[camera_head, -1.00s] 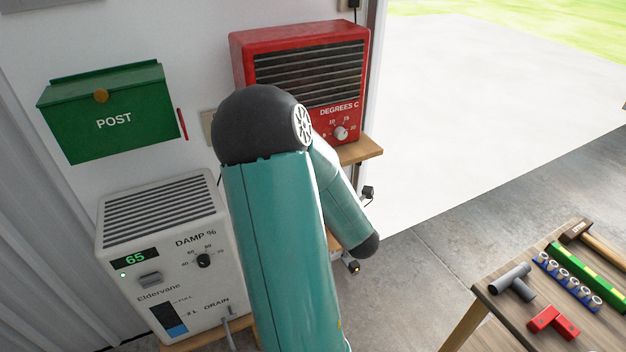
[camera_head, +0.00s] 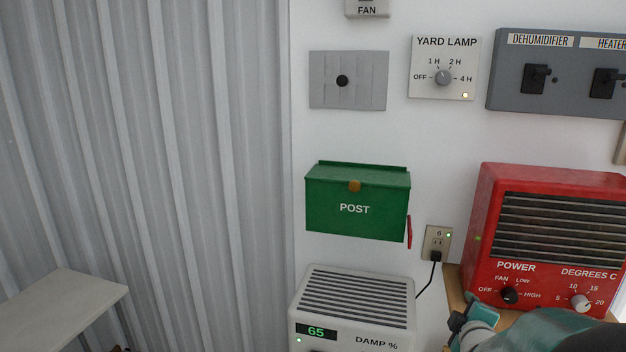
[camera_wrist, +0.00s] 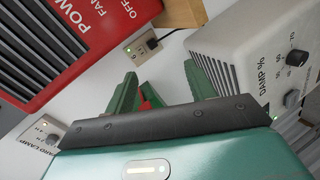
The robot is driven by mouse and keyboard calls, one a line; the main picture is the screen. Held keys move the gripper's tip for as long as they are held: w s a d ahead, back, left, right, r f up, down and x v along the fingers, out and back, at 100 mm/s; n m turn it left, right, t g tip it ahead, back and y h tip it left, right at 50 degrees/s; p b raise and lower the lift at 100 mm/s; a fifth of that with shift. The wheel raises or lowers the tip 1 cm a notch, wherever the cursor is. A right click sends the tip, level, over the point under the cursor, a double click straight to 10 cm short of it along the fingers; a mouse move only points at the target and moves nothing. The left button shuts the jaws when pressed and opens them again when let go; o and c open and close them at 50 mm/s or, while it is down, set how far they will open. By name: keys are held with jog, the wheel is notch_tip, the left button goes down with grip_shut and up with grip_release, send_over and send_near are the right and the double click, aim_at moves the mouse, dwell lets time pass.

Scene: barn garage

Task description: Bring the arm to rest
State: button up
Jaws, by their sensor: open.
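In the head view part of my arm (camera_head: 560,332) and the gripper end (camera_head: 472,322) show at the bottom right, in front of the lower part of the red heater; the rest of the arm is cut off by the frame. In the wrist view the red heater (camera_wrist: 75,45) is on the left and the white dehumidifier (camera_wrist: 262,48) on the right, with the gripper between them.
The green post box (camera_head: 355,222) hangs on the wall above the dehumidifier (camera_head: 356,318). A wall socket (camera_head: 437,243) with a plugged cord lies between it and the heater (camera_head: 548,240). A yard lamp dial (camera_head: 444,65) and switch panel (camera_head: 560,75) are higher. A pale shelf (camera_head: 60,312) stands lower left.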

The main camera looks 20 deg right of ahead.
jog(key=s+a+r+m+g+y, duration=0.2)
jog(key=a+r+m+y, duration=0.1)
jog(key=a, duration=0.9)
jog(key=s+a+r+m+g+y, duration=0.2)
jog(key=s+a+r+m+y, duration=0.1)
jog(key=a, duration=0.9)
jog(key=s+a+m+g+y, duration=0.1)
jog(key=s+a+m+g, duration=0.1)
jog(key=s+a, duration=0.6)
jog(key=shift+r, duration=0.25)
jog(key=c, duration=0.4)
jog(key=shift+d, duration=0.15)
